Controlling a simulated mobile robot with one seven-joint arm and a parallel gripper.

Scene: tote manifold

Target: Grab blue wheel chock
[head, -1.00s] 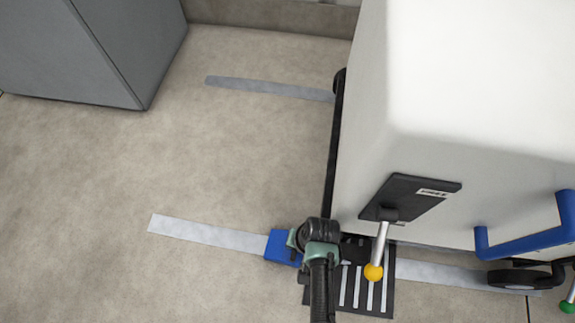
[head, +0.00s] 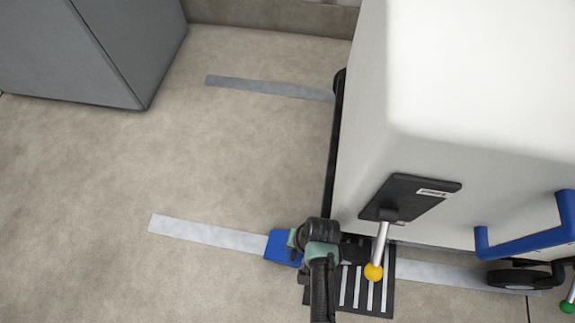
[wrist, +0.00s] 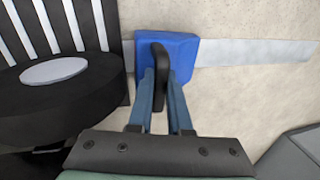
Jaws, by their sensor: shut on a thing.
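The blue wheel chock (head: 280,248) sits on the floor at the end of a grey floor strip, left of the white machine. In the wrist view the chock (wrist: 183,53) has a black upright handle (wrist: 160,68). My gripper (wrist: 161,85) has its two blue fingers on either side of that handle and is shut on it.
A large white cart (head: 440,100) stands close on the right, with a black lever plate (head: 410,197), a yellow-knobbed lever (head: 374,271) and a blue handle (head: 530,240). A grey cabinet (head: 80,50) stands far left; floor between is clear.

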